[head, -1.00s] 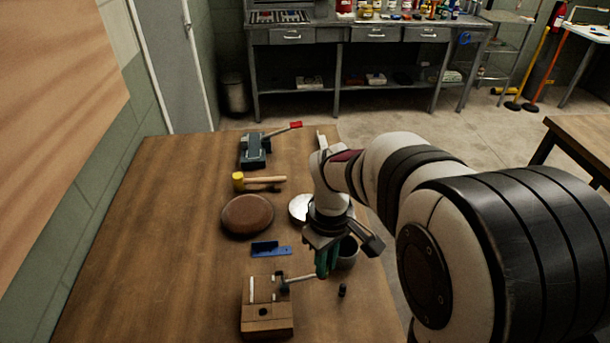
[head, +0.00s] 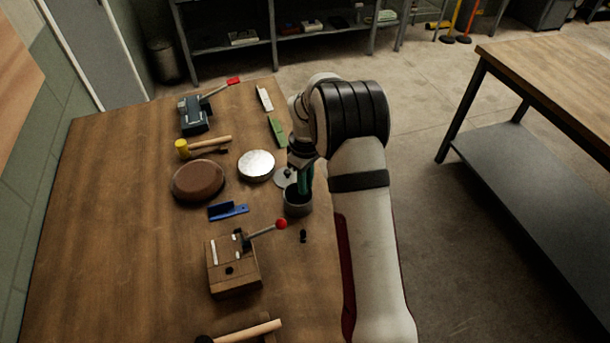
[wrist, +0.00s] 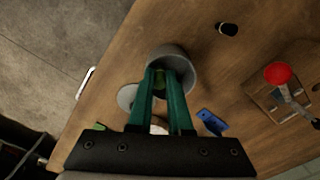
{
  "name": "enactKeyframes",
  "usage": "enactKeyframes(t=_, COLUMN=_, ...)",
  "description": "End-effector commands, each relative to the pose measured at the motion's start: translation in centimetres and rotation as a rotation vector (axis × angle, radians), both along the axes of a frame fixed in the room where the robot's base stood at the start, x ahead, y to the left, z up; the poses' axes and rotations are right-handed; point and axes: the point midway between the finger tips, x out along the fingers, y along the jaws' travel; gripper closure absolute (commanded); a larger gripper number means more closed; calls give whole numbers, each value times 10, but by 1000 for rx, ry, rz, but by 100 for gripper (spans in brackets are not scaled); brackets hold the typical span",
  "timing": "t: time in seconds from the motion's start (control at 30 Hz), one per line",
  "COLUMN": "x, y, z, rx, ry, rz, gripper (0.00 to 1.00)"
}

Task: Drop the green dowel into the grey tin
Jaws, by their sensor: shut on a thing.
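The grey tin (head: 298,207) stands upright near the table's right edge, and its open mouth shows in the wrist view (wrist: 186,62). My gripper (head: 304,188) has teal fingers and points down at the tin's mouth. In the wrist view its fingertips (wrist: 163,74) overlap the tin's opening. The green dowel (wrist: 160,80) shows as a lighter green piece between the fingers, which are shut on it. Its lower end is hard to make out, and I cannot tell how deep it reaches into the tin.
A wooden block (head: 235,278) with a red-knobbed lever (head: 281,224) and a small black cylinder (head: 303,236) stand nearer than the tin. A blue bracket (head: 228,211), brown disc (head: 198,181) and silver round lid (head: 256,166) lie left. The table's left side is clear.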

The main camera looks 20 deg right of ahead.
Motion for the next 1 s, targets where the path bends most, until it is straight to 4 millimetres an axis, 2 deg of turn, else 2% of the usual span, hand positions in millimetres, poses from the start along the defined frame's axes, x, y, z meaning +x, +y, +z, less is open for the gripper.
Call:
enactKeyframes(t=0.17, x=0, y=0, z=0, rx=0, ry=0, rz=0, gripper=100)
enactKeyframes(t=0.2, x=0, y=0, z=0, rx=0, ry=0, rz=0, gripper=81)
enactKeyframes(t=0.4, x=0, y=0, z=0, rx=0, ry=0, rz=0, gripper=48)
enactKeyframes(t=0.67, x=0, y=0, z=1, rx=-1, ry=-1, rz=0, gripper=48)
enactKeyframes(t=0.77, x=0, y=0, z=8, rx=-1, ry=-3, rz=1, gripper=48)
enactKeyframes(t=0.87, x=1, y=0, z=27, rx=-2, ry=-5, rz=1, gripper=48)
enactKeyframes(t=1.0, x=1, y=0, z=72, rx=-2, ry=-8, rz=0, gripper=48)
